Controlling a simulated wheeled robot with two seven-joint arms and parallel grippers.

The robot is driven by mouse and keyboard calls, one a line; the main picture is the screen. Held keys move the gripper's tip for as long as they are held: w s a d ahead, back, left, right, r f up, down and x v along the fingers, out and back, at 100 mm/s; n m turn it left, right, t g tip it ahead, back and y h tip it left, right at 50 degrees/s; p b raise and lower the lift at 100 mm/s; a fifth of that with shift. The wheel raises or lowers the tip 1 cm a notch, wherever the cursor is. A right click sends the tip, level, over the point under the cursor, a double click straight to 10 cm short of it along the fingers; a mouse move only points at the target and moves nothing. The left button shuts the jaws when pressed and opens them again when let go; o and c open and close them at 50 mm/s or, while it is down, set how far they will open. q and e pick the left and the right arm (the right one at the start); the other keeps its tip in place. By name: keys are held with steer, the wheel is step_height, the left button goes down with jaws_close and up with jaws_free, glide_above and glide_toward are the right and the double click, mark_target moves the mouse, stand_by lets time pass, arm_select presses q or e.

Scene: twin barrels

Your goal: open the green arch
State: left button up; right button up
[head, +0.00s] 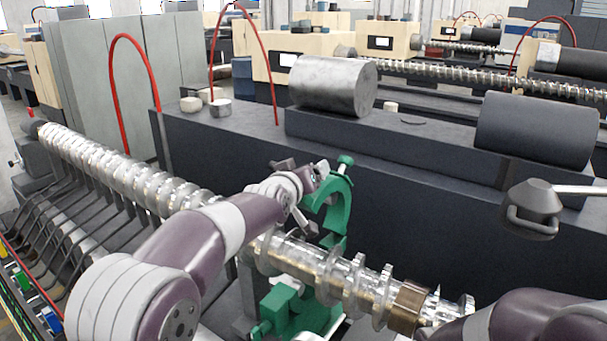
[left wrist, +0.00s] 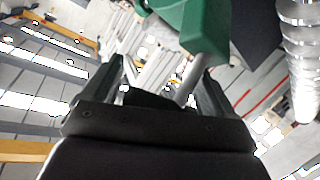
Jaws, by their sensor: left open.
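The green arch (head: 341,199) stands raised at the far side of the shiny screw shaft (head: 325,270). It curves up from behind the shaft, with a green knob at its top, and its upper end is clear of the shaft. Its green base (head: 296,312) sits below the shaft. My left gripper (head: 312,192) is beside the arch, on its left, and partly overlaps it. A green part (left wrist: 203,28) is just beyond the fingertips; contact cannot be told. My right gripper is out of view.
A dark machine bed (head: 420,165) runs behind the shaft, bearing a metal cylinder (head: 333,86) and a dark cylinder (head: 536,130). A grey hooked fitting (head: 533,206) is at the right. My right arm shows at the lower right, near the shaft's end.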

arm_select(q)
steer(key=shift+f, duration=0.5)
steer(key=shift+s+a+b, duration=0.1)
steer(key=shift+s+b, duration=0.15)
steer(key=shift+b, duration=0.05)
steer(key=r+b+v, duration=0.1)
steer(key=b+v, duration=0.1)
steer(key=v, duration=1)
